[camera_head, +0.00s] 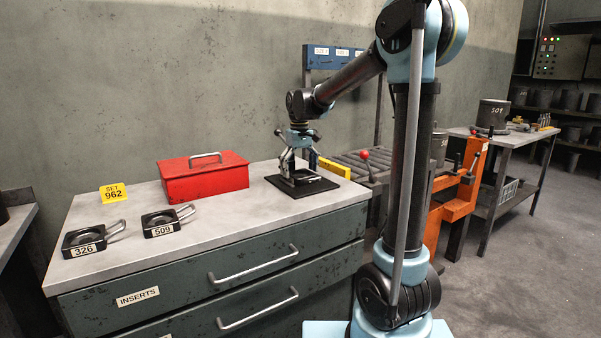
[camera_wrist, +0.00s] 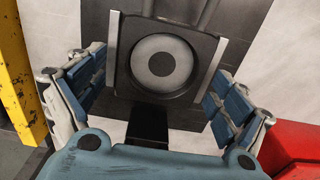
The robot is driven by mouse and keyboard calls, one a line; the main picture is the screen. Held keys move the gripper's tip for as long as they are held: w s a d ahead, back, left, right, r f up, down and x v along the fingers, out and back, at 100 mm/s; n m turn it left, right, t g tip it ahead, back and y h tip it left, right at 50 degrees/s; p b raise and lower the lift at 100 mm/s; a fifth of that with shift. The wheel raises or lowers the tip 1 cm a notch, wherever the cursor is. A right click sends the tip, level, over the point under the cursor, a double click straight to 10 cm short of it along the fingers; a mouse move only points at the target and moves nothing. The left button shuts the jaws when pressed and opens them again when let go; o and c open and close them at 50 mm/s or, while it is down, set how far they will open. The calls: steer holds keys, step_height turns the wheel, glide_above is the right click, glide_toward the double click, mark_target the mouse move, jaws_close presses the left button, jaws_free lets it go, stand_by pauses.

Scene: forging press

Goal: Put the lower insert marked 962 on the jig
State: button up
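In the wrist view, a dark square insert (camera_wrist: 165,62) with a round recess and pale centre lies below my gripper (camera_wrist: 158,75). Two handle rods run off the top edge. Pale upright strips stand at its left and right sides. My gripper's blue-padded fingers are spread wide on either side, apart from the insert. I see no number on it, so I cannot tell if it is 962. In the head view, my gripper (camera_head: 299,165) is low over a black plate (camera_head: 325,184) on the cabinet top. Which part is the jig cannot be told for certain.
Inserts marked 326 (camera_head: 84,240) and 509 (camera_head: 163,223) lie on the left of the cabinet top (camera_head: 235,224). A yellow SET 962 sign (camera_head: 113,193) stands behind them. A red box (camera_head: 203,184) is left of my gripper; a yellow bar (camera_head: 335,168) is close on the right.

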stand_by(0.3)
step_height(320, 180, up, 12)
stand_by(0.6)
steer(key=s+d+f+m+t, duration=0.1)
steer(key=s+d+f+m, duration=0.1)
steer(key=s+d+f, duration=0.45)
steer(key=s+d+f+m, duration=0.1)
steer(key=s+d+f, duration=0.2)
steer(key=s+d, duration=0.6)
steer(key=s+d+f+m, duration=0.1)
steer(key=s+d+f, duration=0.2)
steer(key=s+f, duration=0.5)
steer(key=s+d+f+m+t, duration=0.1)
steer(key=s+d+f+m, duration=0.1)
steer(key=s+f, duration=0.6)
steer(key=shift+s+d+f+m, duration=0.15)
steer(key=shift+d+f+m, duration=0.15)
steer(key=shift+d+f, duration=0.35)
